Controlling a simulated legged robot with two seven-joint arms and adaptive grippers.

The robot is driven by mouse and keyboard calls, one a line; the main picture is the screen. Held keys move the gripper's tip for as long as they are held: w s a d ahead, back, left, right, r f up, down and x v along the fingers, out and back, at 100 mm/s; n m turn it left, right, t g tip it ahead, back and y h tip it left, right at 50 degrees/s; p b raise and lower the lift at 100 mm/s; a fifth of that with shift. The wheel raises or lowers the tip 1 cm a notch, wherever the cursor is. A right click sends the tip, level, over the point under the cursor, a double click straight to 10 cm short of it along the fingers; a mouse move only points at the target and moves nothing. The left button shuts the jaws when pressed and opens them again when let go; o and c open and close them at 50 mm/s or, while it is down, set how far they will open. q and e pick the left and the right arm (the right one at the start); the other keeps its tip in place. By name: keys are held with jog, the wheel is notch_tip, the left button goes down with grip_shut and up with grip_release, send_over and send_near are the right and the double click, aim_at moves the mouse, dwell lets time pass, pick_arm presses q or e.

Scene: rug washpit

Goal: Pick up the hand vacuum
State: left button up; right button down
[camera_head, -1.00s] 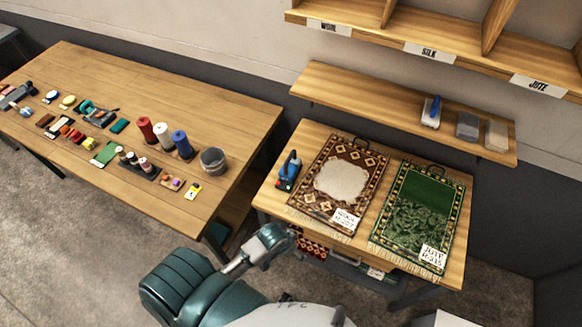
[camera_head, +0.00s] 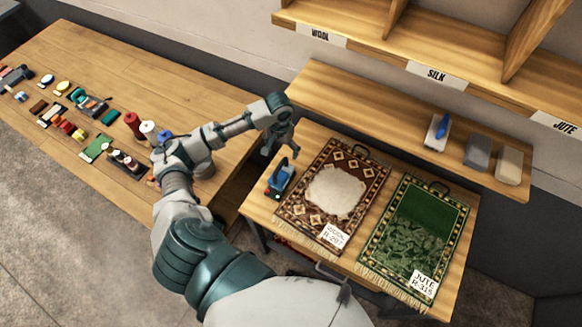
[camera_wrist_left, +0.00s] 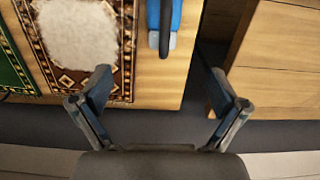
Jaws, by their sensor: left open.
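The hand vacuum (camera_head: 281,179) is small and blue with a dark handle and a red spot. It stands at the left edge of the small wooden table, beside the brown wool rug sample. My left gripper (camera_head: 280,148) is open and empty, above and just behind the vacuum in the head view, apart from it. In the left wrist view the vacuum (camera_wrist_left: 164,25) shows at the top, cut off by the frame, ahead of and between the open fingers (camera_wrist_left: 160,88). My right gripper is not in view.
The brown wool rug (camera_head: 337,193) and green jute rug (camera_head: 413,235) lie right of the vacuum. A wall shelf (camera_head: 390,107) holds a brush and two blocks. The long table (camera_head: 150,75) at left holds spools and tools. A gap separates the tables.

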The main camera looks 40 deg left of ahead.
pick_arm(q)
jog(key=f, duration=0.1)
jog(key=s+f, duration=0.1)
jog(key=f, duration=0.1)
jog(key=s+f, duration=0.1)
jog(key=f, duration=0.1)
jog(key=shift+a, duration=0.3)
send_over(280, 174)
jog(key=f, duration=0.6)
jog(key=shift+w+d+f+p, duration=0.1)
jog(key=shift+w+d+p, duration=0.1)
jog(key=shift+p, duration=0.15)
jog(key=shift+s+f, duration=0.2)
jog(key=shift+f, duration=0.3)
notch_tip(280, 174, down, 4)
jog(key=shift+a+r+p, duration=0.1)
jog(key=shift+a+p, duration=0.05)
jog(key=shift+p, duration=0.15)
jog(key=shift+w+f, duration=0.15)
jog(key=shift+f, duration=0.2)
jog(key=shift+r, duration=0.1)
jog(key=c, duration=1.8)
jog(key=shift+c, duration=0.2)
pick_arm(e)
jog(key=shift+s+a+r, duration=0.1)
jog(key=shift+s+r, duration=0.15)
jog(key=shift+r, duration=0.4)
pick_arm(q)
jog(key=shift+r, duration=0.1)
